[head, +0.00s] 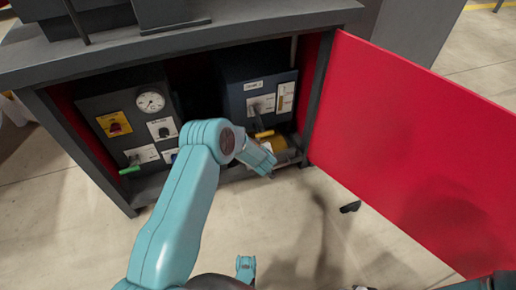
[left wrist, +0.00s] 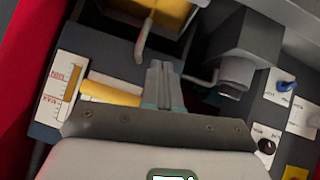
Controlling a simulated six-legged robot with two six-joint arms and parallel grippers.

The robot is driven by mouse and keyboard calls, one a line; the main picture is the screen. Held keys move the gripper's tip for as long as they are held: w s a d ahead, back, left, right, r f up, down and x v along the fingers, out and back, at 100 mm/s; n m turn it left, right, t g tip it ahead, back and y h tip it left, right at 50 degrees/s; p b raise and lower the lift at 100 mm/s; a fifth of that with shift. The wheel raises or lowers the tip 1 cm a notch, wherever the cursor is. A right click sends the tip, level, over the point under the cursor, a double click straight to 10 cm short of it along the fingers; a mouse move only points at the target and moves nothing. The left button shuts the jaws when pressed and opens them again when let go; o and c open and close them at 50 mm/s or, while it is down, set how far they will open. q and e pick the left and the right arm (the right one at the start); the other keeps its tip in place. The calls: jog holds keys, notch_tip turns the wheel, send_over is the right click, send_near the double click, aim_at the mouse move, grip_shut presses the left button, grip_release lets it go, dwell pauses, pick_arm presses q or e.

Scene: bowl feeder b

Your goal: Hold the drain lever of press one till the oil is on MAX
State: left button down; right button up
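The drain lever with a yellow handle (head: 264,134) is on the front of the dark blue unit (head: 235,95) inside the cabinet. In the left wrist view its yellow handle (left wrist: 108,92) runs sideways to the fingers. My left gripper (head: 268,166) is just below the lever in the head view. Its fingers (left wrist: 161,82) are close together, at the handle's end; I cannot tell whether they touch it. An oil gauge (head: 286,97) with a yellowish column is right of the lever, and it shows in the left wrist view (left wrist: 60,88); its exact level is unreadable.
A second dark unit on the left carries a round dial (head: 150,101), a red knob on yellow (head: 115,124) and a green lever (head: 130,170). The open red door (head: 420,140) bounds the right side. A yellow container (left wrist: 168,10) and grey spout (left wrist: 237,72) lie beyond my fingers.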

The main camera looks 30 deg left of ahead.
pick_arm(q)
jog(key=p+v, duration=0.6)
jog(key=v, duration=1)
jog(key=shift+w+r, duration=0.15)
jog(key=shift+r, duration=0.2)
pick_arm(e)
notch_tip(320, 180, up, 6)
jog(key=s+a, duration=0.1)
jog(key=s, duration=0.1)
jog(key=shift+g, duration=0.4)
